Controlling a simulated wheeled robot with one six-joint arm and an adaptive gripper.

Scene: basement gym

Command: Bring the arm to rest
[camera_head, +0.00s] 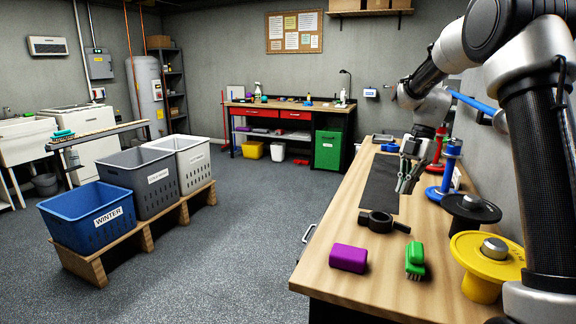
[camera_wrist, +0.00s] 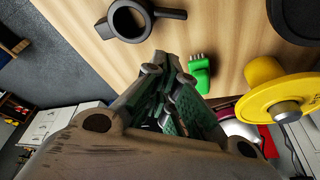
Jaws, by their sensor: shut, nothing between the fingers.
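My arm reaches in from the right over the wooden workbench (camera_head: 322,272). My gripper (camera_head: 402,188) hangs above the bench near the dark mat, its fingers pointing down. In the wrist view the fingers of my gripper (camera_wrist: 167,62) are together with nothing between them. The gripper is apart from the things on the bench, as far as the views show.
On the bench are a purple block (camera_head: 348,258), a green brush (camera_head: 415,259), a black ring with a handle (camera_head: 375,222), a yellow disc (camera_head: 470,250), a black disc (camera_head: 470,207) and a blue stand (camera_head: 449,167). Crates (camera_head: 92,212) stand left; floor between is clear.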

